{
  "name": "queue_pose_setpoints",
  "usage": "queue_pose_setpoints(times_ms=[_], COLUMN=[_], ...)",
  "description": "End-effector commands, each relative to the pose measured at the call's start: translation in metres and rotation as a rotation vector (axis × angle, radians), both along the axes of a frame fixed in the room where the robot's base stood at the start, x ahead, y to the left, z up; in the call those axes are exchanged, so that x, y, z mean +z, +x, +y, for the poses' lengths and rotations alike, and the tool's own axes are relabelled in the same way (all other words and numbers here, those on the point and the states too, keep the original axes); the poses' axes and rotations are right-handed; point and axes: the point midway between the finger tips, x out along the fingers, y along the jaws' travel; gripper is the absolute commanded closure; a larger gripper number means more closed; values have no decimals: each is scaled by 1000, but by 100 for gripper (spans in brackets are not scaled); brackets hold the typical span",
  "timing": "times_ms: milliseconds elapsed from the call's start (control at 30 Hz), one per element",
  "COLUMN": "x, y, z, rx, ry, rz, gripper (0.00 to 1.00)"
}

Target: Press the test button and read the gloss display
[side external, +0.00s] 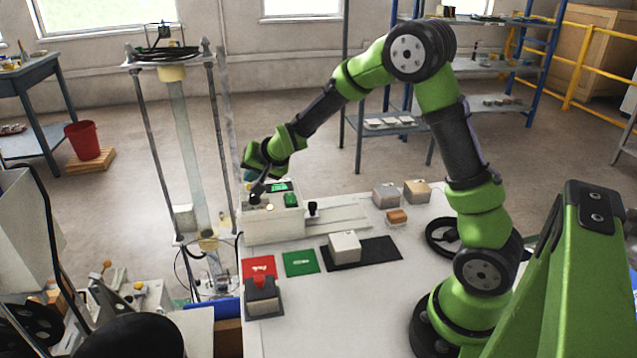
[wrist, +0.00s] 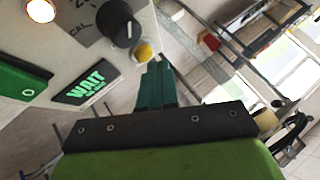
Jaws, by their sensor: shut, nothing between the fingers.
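The gloss tester is a white box (side external: 272,228) at the table's far left end. Its small screen (side external: 279,187) shows green "WAIT" text in the wrist view (wrist: 85,85). A yellow button (wrist: 144,51) sits beside a black knob (wrist: 118,22) near a "CAL" mark. A round lamp (wrist: 40,10) glows. I cannot tell which button is the test button. My gripper (wrist: 157,72) is shut and empty, its tips close to the yellow button; contact is unclear.
Grey (side external: 386,195), tan (side external: 417,191) and orange (side external: 397,216) blocks stand behind. The table's front middle is clear.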

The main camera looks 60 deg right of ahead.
Motion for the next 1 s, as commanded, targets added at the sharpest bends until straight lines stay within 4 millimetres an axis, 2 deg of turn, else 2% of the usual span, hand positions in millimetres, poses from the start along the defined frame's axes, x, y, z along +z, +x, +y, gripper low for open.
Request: queue_pose_setpoints(times_ms=[100,467,800,1000], x=[6,10,43,56], y=[0,0,1,1], z=[0,0,1,0], rx=[0,1,2,1], ry=[0,-1,-1,-1], rz=[-1,-3,-6,-3], gripper=[100,100,100,100])
